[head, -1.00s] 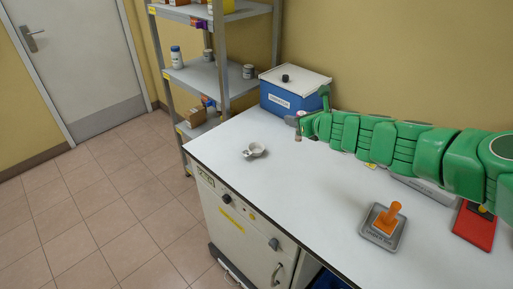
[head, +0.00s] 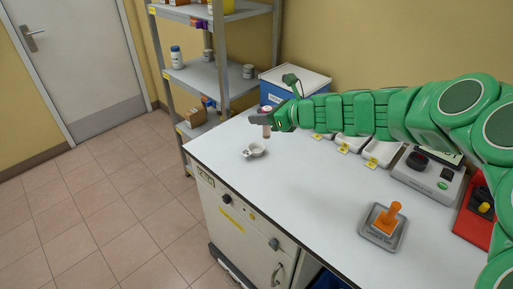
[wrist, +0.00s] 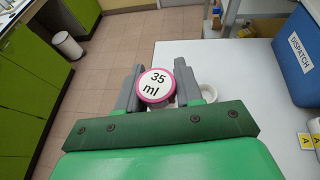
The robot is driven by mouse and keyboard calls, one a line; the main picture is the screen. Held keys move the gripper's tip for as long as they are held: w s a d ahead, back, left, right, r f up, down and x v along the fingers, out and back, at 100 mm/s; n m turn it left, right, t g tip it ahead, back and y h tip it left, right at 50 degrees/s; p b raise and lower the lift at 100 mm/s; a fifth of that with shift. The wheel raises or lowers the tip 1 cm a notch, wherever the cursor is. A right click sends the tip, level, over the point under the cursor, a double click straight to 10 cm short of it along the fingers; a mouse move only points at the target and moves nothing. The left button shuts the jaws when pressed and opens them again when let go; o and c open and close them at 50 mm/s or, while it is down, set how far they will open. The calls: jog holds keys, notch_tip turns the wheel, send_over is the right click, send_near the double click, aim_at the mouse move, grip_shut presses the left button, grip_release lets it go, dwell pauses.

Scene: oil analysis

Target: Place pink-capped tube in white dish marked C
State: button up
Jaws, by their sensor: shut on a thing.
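My gripper (wrist: 158,82) is shut on the pink-capped tube (wrist: 156,86). In the wrist view its white cap top, with a pink rim, reads "35 ml" and hides its body. In the head view the tube (head: 267,131) hangs roughly upright from my gripper (head: 265,119) above the far left of the bench. Several white dishes (head: 384,152) with yellow tags stand in a row along the back, partly behind my arm. One tag (wrist: 305,140) reads "A" in the wrist view; I cannot make out which dish is C.
A small white vessel (head: 256,150) stands on the bench just in front of the tube. A blue box (head: 283,99) marked DISPATCH in the wrist view is behind. An orange-handled tool (head: 386,221), a grey instrument (head: 428,178) and a red device (head: 474,218) are to the right. Mid-bench is clear.

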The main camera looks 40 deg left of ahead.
send_over(253, 150)
jog(key=shift+f, duration=8.9)
jog(key=shift+f, duration=0.15)
jog(key=o, duration=1)
